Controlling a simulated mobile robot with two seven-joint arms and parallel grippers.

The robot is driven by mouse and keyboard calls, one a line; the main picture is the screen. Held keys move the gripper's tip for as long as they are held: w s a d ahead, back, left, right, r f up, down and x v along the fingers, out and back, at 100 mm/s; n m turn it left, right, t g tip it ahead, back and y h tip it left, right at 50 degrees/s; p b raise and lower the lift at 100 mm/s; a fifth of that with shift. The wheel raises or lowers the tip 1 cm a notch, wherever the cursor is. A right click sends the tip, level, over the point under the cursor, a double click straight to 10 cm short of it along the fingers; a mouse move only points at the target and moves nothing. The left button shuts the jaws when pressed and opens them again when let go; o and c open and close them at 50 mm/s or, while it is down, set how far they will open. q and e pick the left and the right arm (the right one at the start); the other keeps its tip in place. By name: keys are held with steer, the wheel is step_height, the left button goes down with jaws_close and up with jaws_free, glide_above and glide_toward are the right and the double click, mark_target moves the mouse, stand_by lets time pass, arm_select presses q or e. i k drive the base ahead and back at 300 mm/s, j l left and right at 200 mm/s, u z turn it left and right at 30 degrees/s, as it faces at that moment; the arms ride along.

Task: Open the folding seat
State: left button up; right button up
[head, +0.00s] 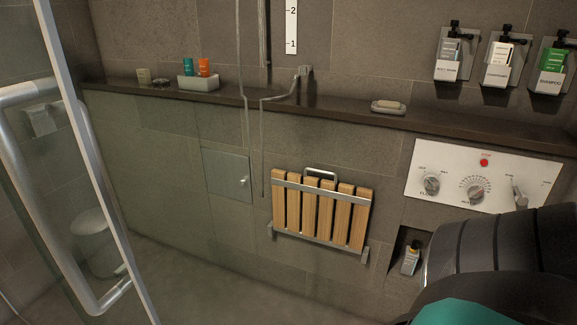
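The folding seat (328,216) is on the tiled shower wall in the middle of the head view. It has several vertical wooden slats joined by grey metal bars. It is folded up flat against the wall. A metal loop handle (321,173) shows at its top edge. Small metal brackets (364,255) show at its lower corners. A dark arm link of mine fills the lower right corner. Neither gripper is in view, and nothing of mine is seen touching the seat.
A glass door with a metal handle (108,300) stands at the left. A dark ledge (340,112) runs along the wall above the seat, bearing a soap dish (388,107). A white control panel (480,180) and a niche bottle (411,258) are at the right. Floor before the seat looks clear.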

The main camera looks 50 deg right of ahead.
mark_target(291, 225)
steer(key=z, duration=1.85)
steer(key=u, duration=0.65)
steer(key=i+l+u, duration=0.2)
steer(key=l+u, duration=0.2)
steer(key=i+l+u, duration=0.2)
steer(key=u, duration=0.2)
steer(key=i+l+u, duration=0.1)
steer(key=l, duration=0.4)
steer(key=i+l, duration=0.1)
steer(key=l, duration=0.35)
steer(key=u, duration=0.05)
